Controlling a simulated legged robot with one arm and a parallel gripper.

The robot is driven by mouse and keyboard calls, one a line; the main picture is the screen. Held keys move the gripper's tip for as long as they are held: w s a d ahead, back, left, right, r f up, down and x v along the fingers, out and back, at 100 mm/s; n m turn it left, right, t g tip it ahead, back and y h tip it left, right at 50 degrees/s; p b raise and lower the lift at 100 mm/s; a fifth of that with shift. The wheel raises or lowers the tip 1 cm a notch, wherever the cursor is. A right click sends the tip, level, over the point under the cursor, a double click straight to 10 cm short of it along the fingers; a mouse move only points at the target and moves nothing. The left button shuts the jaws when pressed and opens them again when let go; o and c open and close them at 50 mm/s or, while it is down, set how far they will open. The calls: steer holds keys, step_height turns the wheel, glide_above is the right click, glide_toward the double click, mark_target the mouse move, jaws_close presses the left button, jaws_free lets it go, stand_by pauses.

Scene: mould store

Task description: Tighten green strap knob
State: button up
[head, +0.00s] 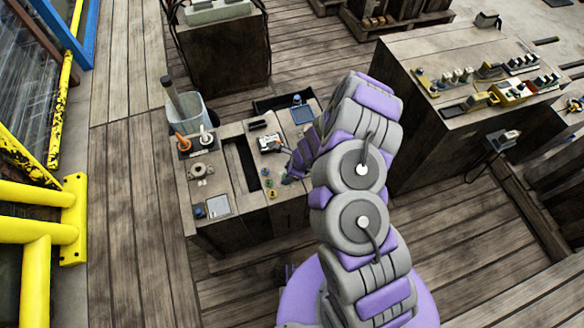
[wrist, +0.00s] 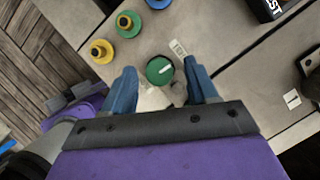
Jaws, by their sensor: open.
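A round dark green knob (wrist: 159,70) with a white pointer bar shows in the wrist view, on the grey bench top. My gripper (wrist: 160,74) is open, with one blue finger on each side of the knob. I cannot tell whether either finger touches it. A small white label (wrist: 178,48) lies beside the knob, near the right fingertip. In the head view my gripper (head: 287,178) is low over the bench (head: 227,140); the knob cannot be made out there.
A green ring with a yellow centre (wrist: 128,22), a yellow knob (wrist: 101,50) and a blue one (wrist: 158,3) sit close by. A long dark slot (head: 241,165) crosses the bench. A grey bucket (head: 187,110) and an orange-handled tool (head: 183,141) stand at the bench's left.

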steer(key=p+v, duration=0.5)
steer(key=v, duration=1.2)
steer(key=shift+d, duration=0.1)
steer(key=s+a+r+n, duration=0.2)
steer(key=s+r+n, duration=0.15)
steer(key=r, duration=0.35)
steer(key=s+a+r+n+g+y, duration=0.1)
steer(key=s+r+n, duration=0.1)
steer(key=r+n, duration=0.35)
steer(key=s+a+r+n, duration=0.2)
steer(key=r, duration=0.6)
steer(key=s+d+r+n+h, duration=0.1)
steer(key=s+d+r+n, duration=0.2)
steer(key=s, duration=0.4)
steer(key=s+d+r+n+g+h, duration=0.1)
steer(key=s+d+r+n+h, duration=0.1)
steer(key=s, duration=0.6)
steer(key=s+d+r+n+h, duration=0.2)
steer(key=s+d+r+n, duration=0.2)
steer(key=s+d+r, duration=0.2)
steer(key=shift+s+d+r+n+g, duration=0.4)
steer(key=shift+s+r, duration=0.5)
steer(key=shift+s, duration=0.35)
steer(key=shift+a, duration=0.1)
